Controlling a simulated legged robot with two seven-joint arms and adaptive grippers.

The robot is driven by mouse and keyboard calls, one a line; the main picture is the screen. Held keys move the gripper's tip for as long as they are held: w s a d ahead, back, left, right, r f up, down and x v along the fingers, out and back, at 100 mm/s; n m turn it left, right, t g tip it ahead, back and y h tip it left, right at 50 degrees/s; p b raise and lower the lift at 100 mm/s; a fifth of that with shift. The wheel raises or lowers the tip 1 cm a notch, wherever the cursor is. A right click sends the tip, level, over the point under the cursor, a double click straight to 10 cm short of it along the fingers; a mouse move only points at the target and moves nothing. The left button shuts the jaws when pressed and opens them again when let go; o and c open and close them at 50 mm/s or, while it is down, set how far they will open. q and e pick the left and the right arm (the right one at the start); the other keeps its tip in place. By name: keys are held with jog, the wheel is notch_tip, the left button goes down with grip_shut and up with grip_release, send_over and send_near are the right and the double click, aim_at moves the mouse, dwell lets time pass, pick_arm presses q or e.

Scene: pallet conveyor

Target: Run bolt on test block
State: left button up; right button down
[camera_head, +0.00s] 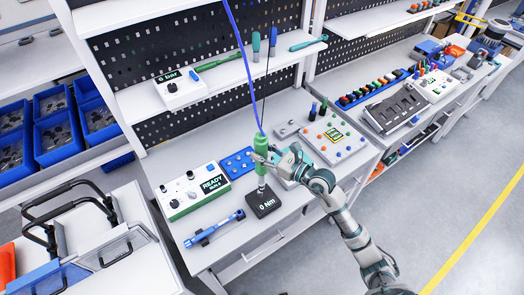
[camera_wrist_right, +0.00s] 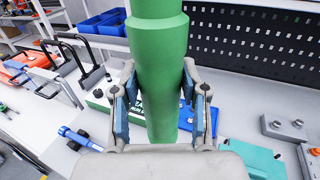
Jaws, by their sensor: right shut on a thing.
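A green driver tool (camera_head: 261,147) hangs upright on a blue cord above the bench. My right gripper (camera_head: 266,158) is shut around its green body. In the right wrist view the two fingers (camera_wrist_right: 160,108) press on both sides of the green body (camera_wrist_right: 158,50). The black test block (camera_head: 264,204) reads "0 Nm" and sits on the bench directly below the tool. The tool's grey lower end (camera_head: 261,185) reaches down to the back of the block; whether it touches a bolt there is too small to tell. My left gripper is not in view.
A control box (camera_head: 192,190) reading "READY" stands left of the block. A blue tray (camera_head: 237,163) lies behind it, and a blue torque wrench (camera_head: 214,229) lies at the front. A button panel (camera_head: 331,137) stands right. The shelf above holds a "6 bar" box (camera_head: 180,88).

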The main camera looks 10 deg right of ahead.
jog(key=shift+a+f, duration=0.15)
jog(key=shift+a+f+b, duration=0.2)
jog(key=shift+f+b, duration=0.15)
jog(key=shift+f, duration=0.05)
jog(key=shift+d, duration=0.15)
jog(key=shift+s+f, duration=0.1)
jog(key=shift+f, duration=0.65)
dwell(1.7)
